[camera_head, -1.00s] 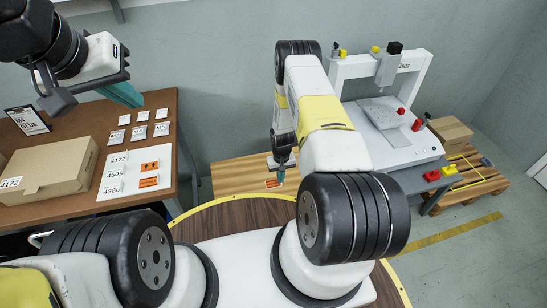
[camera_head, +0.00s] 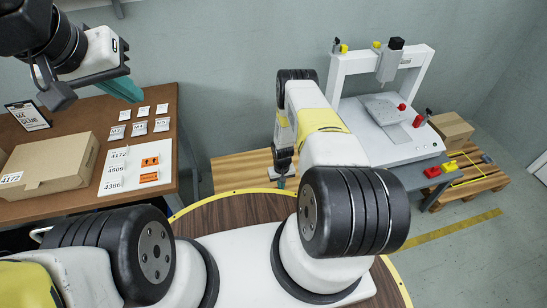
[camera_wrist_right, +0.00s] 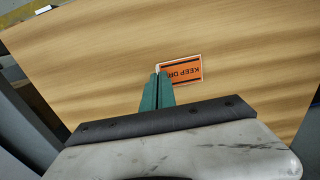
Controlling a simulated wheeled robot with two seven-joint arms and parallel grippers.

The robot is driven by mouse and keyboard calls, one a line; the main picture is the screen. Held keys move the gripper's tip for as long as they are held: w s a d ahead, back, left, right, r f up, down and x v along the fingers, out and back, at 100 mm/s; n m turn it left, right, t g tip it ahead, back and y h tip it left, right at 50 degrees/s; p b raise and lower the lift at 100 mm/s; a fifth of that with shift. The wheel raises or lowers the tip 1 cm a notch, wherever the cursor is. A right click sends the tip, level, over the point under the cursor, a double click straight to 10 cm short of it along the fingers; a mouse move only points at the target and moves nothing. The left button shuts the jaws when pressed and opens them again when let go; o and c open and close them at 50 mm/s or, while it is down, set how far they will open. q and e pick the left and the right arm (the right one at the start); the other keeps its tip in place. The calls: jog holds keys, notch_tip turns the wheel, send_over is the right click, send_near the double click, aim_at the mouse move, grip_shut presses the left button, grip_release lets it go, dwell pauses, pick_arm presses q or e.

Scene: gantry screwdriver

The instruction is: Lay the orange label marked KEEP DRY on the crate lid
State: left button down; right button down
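The orange KEEP DRY label (camera_wrist_right: 184,71) appears upside down in the right wrist view, over the pale wooden crate lid (camera_wrist_right: 90,60). My right gripper (camera_wrist_right: 158,76) has its teal fingers together at the label's white left edge and looks shut on it. I cannot tell whether the label lies fully flat on the wood. In the head view my right gripper (camera_head: 281,183) is low over the lid (camera_head: 235,167), and the label is hidden there. My left gripper (camera_head: 132,95) hangs above the brown table; its fingers overlap, so its opening is unclear.
The brown table (camera_head: 75,122) at left carries a cardboard box (camera_head: 48,165), small white packets and a white card (camera_head: 112,181) with orange labels. A gantry machine (camera_head: 385,110) stands on a bench at right. A pallet (camera_head: 475,180) with a carton is beyond it.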

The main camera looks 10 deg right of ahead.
jog(key=shift+f, duration=0.4)
dwell(0.8)
jog(key=c, duration=1.6)
grip_release()
jog(key=shift+r, duration=0.1)
